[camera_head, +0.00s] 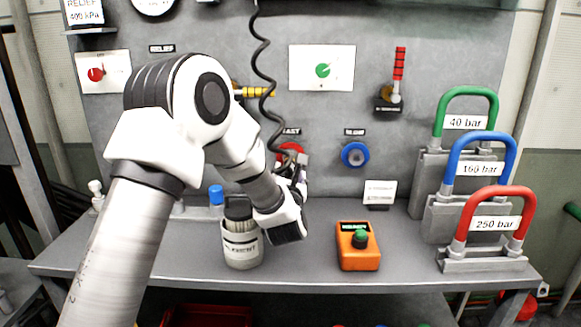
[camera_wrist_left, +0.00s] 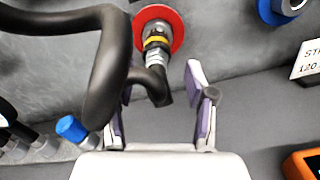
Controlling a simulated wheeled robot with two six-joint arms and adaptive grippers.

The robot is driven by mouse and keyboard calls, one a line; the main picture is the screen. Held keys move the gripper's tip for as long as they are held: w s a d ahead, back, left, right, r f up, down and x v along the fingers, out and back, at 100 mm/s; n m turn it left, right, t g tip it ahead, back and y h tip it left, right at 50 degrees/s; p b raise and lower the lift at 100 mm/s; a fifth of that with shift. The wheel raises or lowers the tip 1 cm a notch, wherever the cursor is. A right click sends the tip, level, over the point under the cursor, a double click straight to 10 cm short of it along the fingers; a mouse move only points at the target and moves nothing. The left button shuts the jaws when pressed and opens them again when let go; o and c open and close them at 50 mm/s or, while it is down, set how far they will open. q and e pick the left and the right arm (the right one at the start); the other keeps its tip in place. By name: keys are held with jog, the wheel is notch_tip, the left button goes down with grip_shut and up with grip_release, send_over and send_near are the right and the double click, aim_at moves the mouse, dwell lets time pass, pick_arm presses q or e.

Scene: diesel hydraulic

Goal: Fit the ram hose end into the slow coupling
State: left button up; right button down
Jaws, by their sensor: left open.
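The ram hose (camera_head: 268,95) is black and coiled and hangs from above. In the left wrist view its metal end with a yellow band (camera_wrist_left: 156,46) sits in the red-ringed fast coupling (camera_wrist_left: 172,22). The slow coupling (camera_head: 355,154) has a blue ring and stands empty to the right; part of it shows at the top right of the wrist view (camera_wrist_left: 282,8). My left gripper (camera_head: 291,178) is open just below and in front of the fast coupling. Its fingers (camera_wrist_left: 160,100) stand either side of the bent hose, apparently not gripping it. My forearm hides part of the panel.
An orange box with a green knob (camera_head: 357,246) stands on the bench (camera_head: 310,212). A grey cup (camera_head: 241,246) is close under my left wrist. Weights with green, blue and red handles (camera_head: 495,197) stand at right. A small sign (camera_head: 380,192) stands below the slow coupling.

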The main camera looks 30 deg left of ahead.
pick_arm(q)
jog(key=shift+a+f, duration=0.1)
grip_shut()
jog(key=shift+s, duration=0.1)
jog(key=shift+s, duration=0.1)
jog(key=shift+b+v, duration=0.7)
jog(key=shift+v, duration=0.2)
jog(key=shift+s+d+b, duration=0.45)
jog(key=shift+s+d, duration=0.15)
